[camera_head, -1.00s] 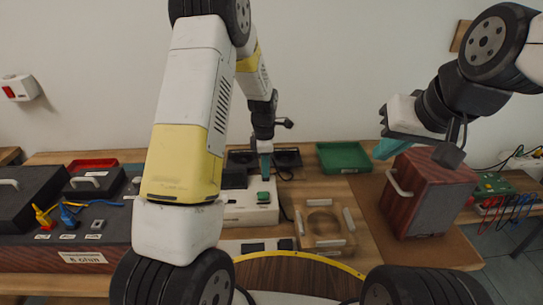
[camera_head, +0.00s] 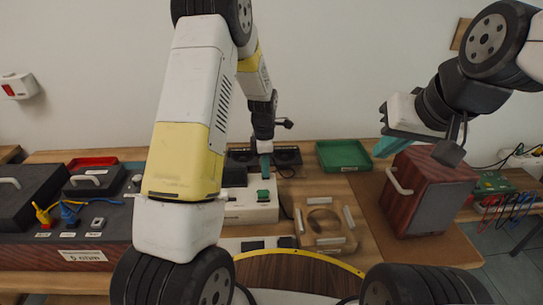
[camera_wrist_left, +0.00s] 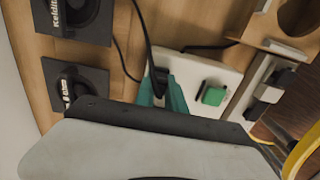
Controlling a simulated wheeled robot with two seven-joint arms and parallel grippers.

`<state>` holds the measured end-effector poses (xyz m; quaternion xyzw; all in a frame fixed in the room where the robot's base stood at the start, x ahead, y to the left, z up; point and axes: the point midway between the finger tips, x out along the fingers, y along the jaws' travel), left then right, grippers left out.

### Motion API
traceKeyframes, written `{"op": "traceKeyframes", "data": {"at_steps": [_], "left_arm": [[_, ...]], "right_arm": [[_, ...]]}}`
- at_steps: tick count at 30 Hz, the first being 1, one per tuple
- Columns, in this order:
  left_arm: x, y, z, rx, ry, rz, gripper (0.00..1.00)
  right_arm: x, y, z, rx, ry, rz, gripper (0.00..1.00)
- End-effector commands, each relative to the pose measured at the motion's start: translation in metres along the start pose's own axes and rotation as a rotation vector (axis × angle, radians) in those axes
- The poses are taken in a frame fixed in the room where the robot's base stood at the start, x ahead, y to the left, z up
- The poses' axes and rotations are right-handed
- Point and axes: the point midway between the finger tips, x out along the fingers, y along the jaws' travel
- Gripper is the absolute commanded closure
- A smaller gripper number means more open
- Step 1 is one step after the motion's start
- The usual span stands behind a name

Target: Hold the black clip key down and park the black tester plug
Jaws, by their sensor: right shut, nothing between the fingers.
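My left gripper (camera_head: 265,168) points down above the white box (camera_head: 240,212) that carries a green block (camera_head: 263,196). In the left wrist view its teal fingers sit on either side of a black plug (camera_wrist_left: 160,78) with a black cable, and it appears shut on it. The plug's lower end is hidden. My right gripper (camera_head: 386,147) is shut and empty beside the top of the red wooden box. I cannot tell for sure which part is the black clip key; black blocks (camera_wrist_left: 285,78) show on a pale strip beside the white box.
A wooden fixture with a ring (camera_head: 325,230) stands right of the white box. A green tray (camera_head: 343,156) lies behind. The red wooden box (camera_head: 430,195) is at the right. A black-topped case with yellow and blue clips (camera_head: 70,212) is at the left. Black dial units (camera_wrist_left: 75,85) stand nearby.

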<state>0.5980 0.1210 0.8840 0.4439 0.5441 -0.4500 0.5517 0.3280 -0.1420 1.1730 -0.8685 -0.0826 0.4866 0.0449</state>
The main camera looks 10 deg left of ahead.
Motion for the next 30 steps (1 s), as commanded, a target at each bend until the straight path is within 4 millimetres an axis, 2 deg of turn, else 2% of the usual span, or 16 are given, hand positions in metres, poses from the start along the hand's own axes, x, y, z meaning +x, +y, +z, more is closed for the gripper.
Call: {"op": "traceKeyframes", "data": {"at_steps": [1,3,4,14,17,24,30], "left_arm": [[0.0,0.0,0.0,0.0,0.0,0.0,0.78],[0.0,0.0,0.0,0.0,0.0,0.0,0.64],[0.0,0.0,0.0,0.0,0.0,0.0,0.6],[-0.003,0.0,0.0,0.0,0.0,0.001,0.6],[-0.013,0.001,0.001,0.0,-0.001,0.003,0.6],[-0.054,0.001,0.001,0.002,-0.001,0.004,0.6],[-0.076,0.001,0.0,0.0,0.0,0.002,0.6]], "right_arm": [[0.0,0.0,0.0,0.0,0.0,0.0,1.0],[0.0,0.0,0.0,0.0,0.0,0.0,1.0],[0.0,0.0,0.0,0.0,0.0,0.0,1.0],[0.0,0.0,0.0,0.0,0.0,0.0,1.0],[0.0,0.0,0.0,0.0,0.0,0.0,1.0],[0.0,0.0,0.0,0.0,0.0,0.0,1.0],[0.0,0.0,0.0,0.0,0.0,0.0,1.0]]}}
